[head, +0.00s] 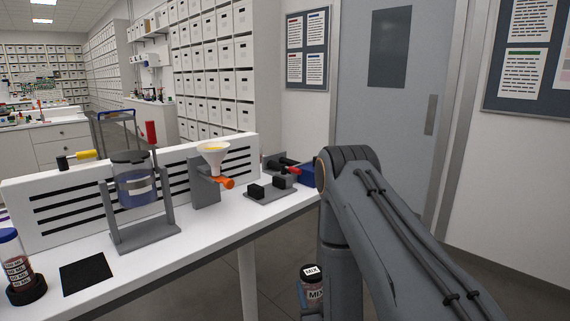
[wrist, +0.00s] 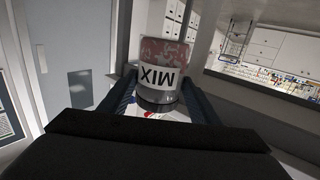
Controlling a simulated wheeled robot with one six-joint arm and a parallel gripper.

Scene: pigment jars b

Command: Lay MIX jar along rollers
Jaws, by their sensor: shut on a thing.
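The MIX jar (head: 314,290) has a dark lid, a white label and pinkish-red contents. In the head view it hangs low beside my forearm, off the table's front edge, roughly upright and partly hidden by my arm. In the wrist view the jar (wrist: 165,55) sits between the fingers of my gripper (wrist: 160,82), which is shut on it, with its label upside down in the picture.
The white table (head: 215,228) carries a grey frame with a blue vessel (head: 134,185), a funnel stand (head: 207,190), black blocks on a grey plate (head: 268,188), a black mat (head: 86,273) and a labelled bottle (head: 17,262). A blue box (head: 307,173) stands at the right end.

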